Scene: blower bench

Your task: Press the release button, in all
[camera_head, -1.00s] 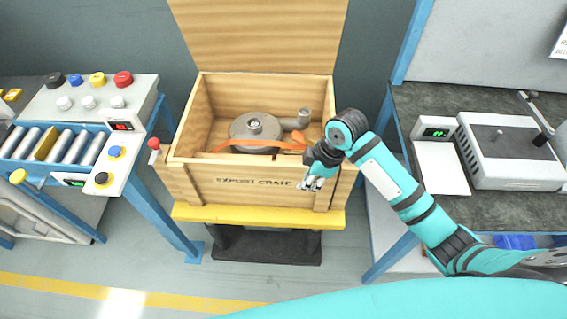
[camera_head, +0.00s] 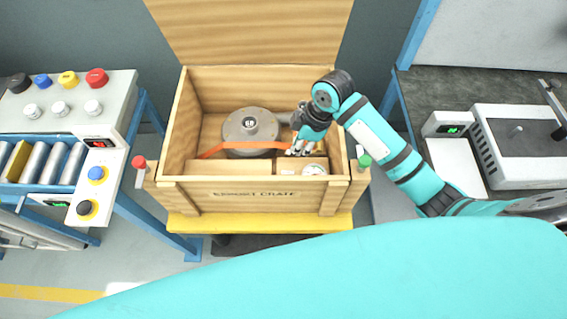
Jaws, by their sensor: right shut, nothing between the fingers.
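An open wooden crate (camera_head: 240,198) holds a round grey blower (camera_head: 250,128). An orange strap (camera_head: 211,151) runs across the blower, and its right end passes behind my right gripper. My right gripper (camera_head: 297,152) is shut and empty, pointing down inside the crate at the strap's right end. Whether it touches the strap or anything under it I cannot tell. No part is clearly marked as the release button; the spot under the fingers is hidden. My left gripper is not in view.
A red-topped handle (camera_head: 139,162) and a green-topped one (camera_head: 365,161) stand at the crate's sides. A round gauge (camera_head: 314,169) sits by its front wall. A button panel (camera_head: 60,105) with rollers is at left; a grey device (camera_head: 520,146) is on the right bench.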

